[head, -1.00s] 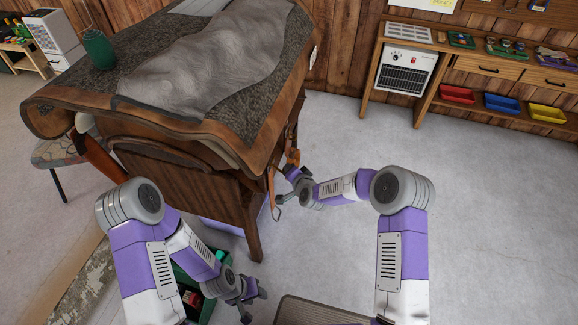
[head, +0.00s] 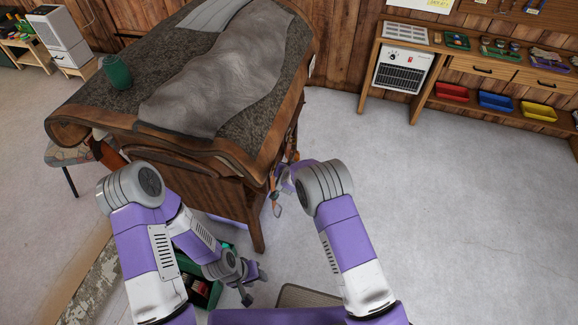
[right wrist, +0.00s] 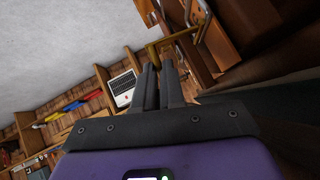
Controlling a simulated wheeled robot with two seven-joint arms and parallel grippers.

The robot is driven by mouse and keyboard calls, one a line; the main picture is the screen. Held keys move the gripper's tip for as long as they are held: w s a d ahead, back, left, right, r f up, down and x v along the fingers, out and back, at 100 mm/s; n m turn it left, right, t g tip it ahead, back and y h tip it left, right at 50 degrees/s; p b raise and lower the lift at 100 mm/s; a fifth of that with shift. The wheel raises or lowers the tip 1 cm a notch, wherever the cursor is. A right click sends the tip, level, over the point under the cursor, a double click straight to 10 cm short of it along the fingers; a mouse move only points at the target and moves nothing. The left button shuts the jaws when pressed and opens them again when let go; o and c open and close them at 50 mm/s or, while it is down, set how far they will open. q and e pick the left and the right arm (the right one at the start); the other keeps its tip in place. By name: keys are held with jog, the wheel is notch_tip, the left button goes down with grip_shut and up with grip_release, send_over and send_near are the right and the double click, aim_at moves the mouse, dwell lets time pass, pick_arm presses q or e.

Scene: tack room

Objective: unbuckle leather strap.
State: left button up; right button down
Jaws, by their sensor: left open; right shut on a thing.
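A tan leather strap (head: 272,184) hangs at the near right corner of the big leather-edged bench (head: 190,190), with a small metal buckle or ring (head: 277,208) at its lower end. My right gripper (right wrist: 159,68) is at this corner. In the right wrist view its fingers are close together, and a tan strap piece (right wrist: 174,38) crosses at their tips; the grip itself is hard to make out. In the head view my right arm mostly hides this gripper. My left gripper (head: 256,285) is open and empty, low in front of the bench and apart from the strap.
A green crate (head: 205,290) stands on the floor by my left forearm. A wooden workbench (head: 420,85) with a heater and coloured bins stands at the back right. The floor at right is clear.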

jog(key=shift+a, duration=0.1)
dwell(0.3)
jog(key=c, duration=1.2)
grip_release()
jog(key=shift+c, duration=0.2)
jog(key=v, duration=0.7)
jog(key=shift+s+r, duration=0.2)
jog(key=shift+s, duration=0.05)
